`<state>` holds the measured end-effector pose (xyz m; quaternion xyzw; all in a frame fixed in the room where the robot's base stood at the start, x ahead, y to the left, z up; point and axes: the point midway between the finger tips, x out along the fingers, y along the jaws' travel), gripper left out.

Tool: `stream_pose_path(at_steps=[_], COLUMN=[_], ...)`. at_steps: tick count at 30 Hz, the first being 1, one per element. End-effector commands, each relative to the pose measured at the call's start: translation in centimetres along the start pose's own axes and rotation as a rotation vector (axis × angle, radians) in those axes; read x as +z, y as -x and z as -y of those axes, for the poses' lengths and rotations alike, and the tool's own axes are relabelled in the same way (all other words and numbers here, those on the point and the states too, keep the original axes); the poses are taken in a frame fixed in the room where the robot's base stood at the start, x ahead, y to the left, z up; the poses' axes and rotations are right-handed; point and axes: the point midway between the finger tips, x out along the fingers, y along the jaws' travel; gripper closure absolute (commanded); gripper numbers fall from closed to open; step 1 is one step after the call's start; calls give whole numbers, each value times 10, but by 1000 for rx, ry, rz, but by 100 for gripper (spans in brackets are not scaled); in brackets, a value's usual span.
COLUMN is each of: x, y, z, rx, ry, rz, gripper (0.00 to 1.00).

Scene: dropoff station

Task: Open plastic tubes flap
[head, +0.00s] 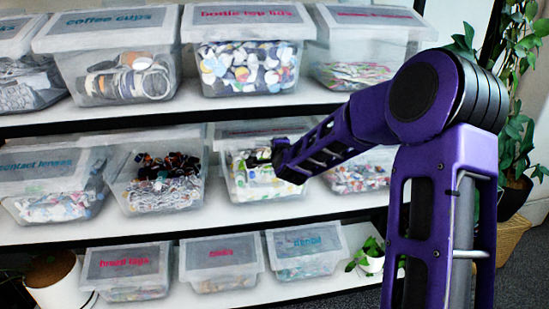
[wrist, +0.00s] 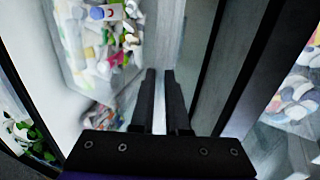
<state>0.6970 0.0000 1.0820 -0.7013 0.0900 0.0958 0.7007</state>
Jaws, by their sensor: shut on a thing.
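A clear plastic bin (head: 240,180) with mixed white and coloured plastic pieces stands in the middle of the middle shelf. Its flap (head: 240,130) lies across the top, and I cannot read its label. My gripper (head: 280,152) is at the bin's front upper edge, over its right part, and hides some of the contents. In the wrist view, the gripper fingers (wrist: 160,78) are close together with a thin pale edge between them, which looks like the flap. The bin's contents (wrist: 108,35) show to the left of the fingers there.
Neighbouring lidded bins stand close on both sides, one with dark and white pieces (head: 160,183) and one at the right (head: 357,178). The upper shelf (head: 150,115) runs just above. A potted plant (head: 515,130) stands at the far right.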

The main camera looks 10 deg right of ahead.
Motion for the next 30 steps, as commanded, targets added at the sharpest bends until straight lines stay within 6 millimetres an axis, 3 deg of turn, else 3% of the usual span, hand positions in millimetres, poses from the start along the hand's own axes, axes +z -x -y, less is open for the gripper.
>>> stream_pose_path(at_steps=[3, 10, 28, 29, 30], x=[0, 0, -1, -1, -1], y=[1, 1, 0, 0, 0], z=[20, 40, 47, 47, 47], rx=[-8, -8, -7, -7, -6], ry=[1, 0, 0, 0, 0], rz=[-2, -1, -2, -2, -2], gripper=[100, 100, 100, 78, 71])
